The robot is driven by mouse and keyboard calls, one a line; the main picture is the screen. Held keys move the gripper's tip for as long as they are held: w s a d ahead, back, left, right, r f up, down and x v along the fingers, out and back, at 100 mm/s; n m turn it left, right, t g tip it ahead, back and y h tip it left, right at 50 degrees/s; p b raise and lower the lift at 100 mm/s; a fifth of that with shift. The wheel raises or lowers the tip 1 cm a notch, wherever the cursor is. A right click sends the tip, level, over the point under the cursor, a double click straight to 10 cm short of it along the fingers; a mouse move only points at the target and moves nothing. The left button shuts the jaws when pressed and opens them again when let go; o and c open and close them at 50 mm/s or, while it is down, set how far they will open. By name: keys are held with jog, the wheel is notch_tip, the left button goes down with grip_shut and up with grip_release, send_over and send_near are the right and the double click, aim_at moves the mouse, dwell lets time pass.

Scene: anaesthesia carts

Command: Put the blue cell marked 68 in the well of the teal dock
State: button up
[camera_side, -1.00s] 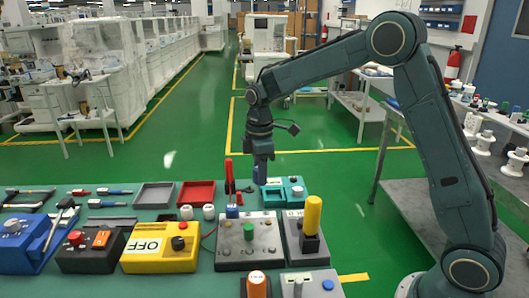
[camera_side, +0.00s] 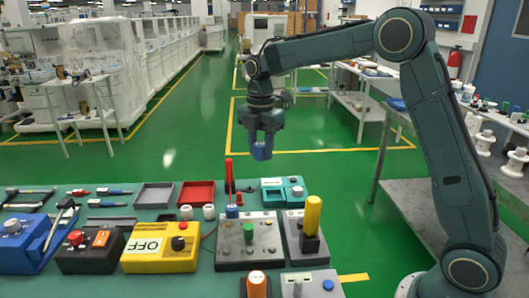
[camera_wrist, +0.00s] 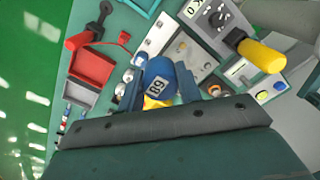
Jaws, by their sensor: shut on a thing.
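My gripper (camera_side: 263,146) is shut on a blue cell (camera_side: 262,152) and holds it in the air above the table's back edge. In the wrist view the cell (camera_wrist: 160,74) sits between the fingers; its white label carries two digits that I cannot read surely as 68. The teal dock (camera_side: 272,184) stands on the table below and slightly right of the cell, clearly apart from it. Its well's inside is too small to make out. Only an edge of a teal thing, likely the dock (camera_wrist: 140,5), shows at the top of the wrist view.
A tall red handle (camera_side: 228,175) stands left of the dock. A red tray (camera_side: 197,193) and a grey tray (camera_side: 154,195) lie farther left. A grey control box (camera_side: 248,240) and a yellow-handled switch (camera_side: 312,220) stand in front. The air around the gripper is clear.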

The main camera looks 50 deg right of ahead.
jog(key=shift+f, duration=0.1)
notch_tip(320, 180, down, 16)
jog(key=shift+r, duration=0.2)
dwell(0.5)
jog(key=shift+f, duration=0.15)
jog(key=shift+f, duration=1.75)
jog(key=shift+f, duration=0.15)
jog(key=o, duration=1)
jog(key=shift+f, duration=0.1)
